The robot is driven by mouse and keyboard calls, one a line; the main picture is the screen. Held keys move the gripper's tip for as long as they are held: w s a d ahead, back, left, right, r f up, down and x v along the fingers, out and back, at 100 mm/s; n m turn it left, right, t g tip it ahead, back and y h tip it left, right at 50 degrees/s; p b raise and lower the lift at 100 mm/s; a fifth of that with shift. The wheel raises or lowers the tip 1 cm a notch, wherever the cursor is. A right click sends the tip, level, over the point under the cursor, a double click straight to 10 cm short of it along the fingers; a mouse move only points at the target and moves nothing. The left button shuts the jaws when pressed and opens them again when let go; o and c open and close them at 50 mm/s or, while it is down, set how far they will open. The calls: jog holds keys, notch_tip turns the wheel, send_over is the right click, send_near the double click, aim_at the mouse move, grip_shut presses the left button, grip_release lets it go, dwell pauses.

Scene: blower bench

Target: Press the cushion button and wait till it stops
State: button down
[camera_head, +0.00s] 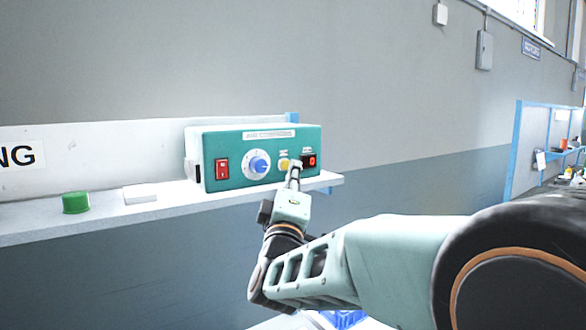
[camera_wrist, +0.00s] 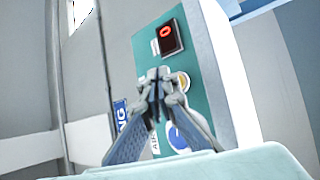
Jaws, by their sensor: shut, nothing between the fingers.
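The teal control box (camera_head: 236,142) with a worn "AIR CUSHIONS"-like label stands on the shelf. A yellow button (camera_head: 284,164) sits on its front face, between the blue knob (camera_head: 259,165) and a small red-lit display (camera_head: 310,161). My gripper (camera_head: 294,168) is shut and empty, its fingertips in front of the face beside the yellow button. In the wrist view the closed fingertips (camera_wrist: 158,78) appear just left of the yellow button (camera_wrist: 184,80), which is partly covered by a finger. I cannot tell whether they touch the face. The display (camera_wrist: 167,37) seems to read 0.
A red rocker switch (camera_head: 222,169) is at the box's left. A blue-framed bench (camera_head: 518,150) stands far right. Open room lies below the shelf.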

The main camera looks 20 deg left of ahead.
jog(key=s+d+b, duration=0.1)
jog(key=d, duration=0.1)
jog(key=s+d+b, duration=0.1)
jog(key=s, duration=0.1)
jog(key=shift+s+d, duration=0.15)
jog(key=shift+d, duration=0.2)
dwell(0.7)
